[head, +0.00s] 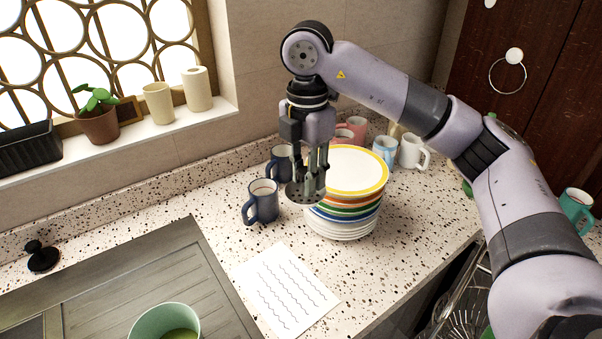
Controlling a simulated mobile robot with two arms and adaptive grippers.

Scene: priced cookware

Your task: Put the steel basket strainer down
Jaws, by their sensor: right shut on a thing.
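My right gripper (316,168) points straight down and is shut on the steel basket strainer (302,193), a small grey perforated disc. The strainer hangs at the left edge of the plate stack (343,222), close to the dark blue mugs. Whether it touches the plates or a mug cannot be told from this angle. The fingers hide part of the strainer. My left gripper is not in view.
Dark blue mugs (262,203) stand left of the plates; pink, light blue and white mugs (412,152) stand behind. A paper sheet (287,289) lies in front. A green bowl (165,322) is at the sink. Speckled counter (205,205) left of the mugs is clear.

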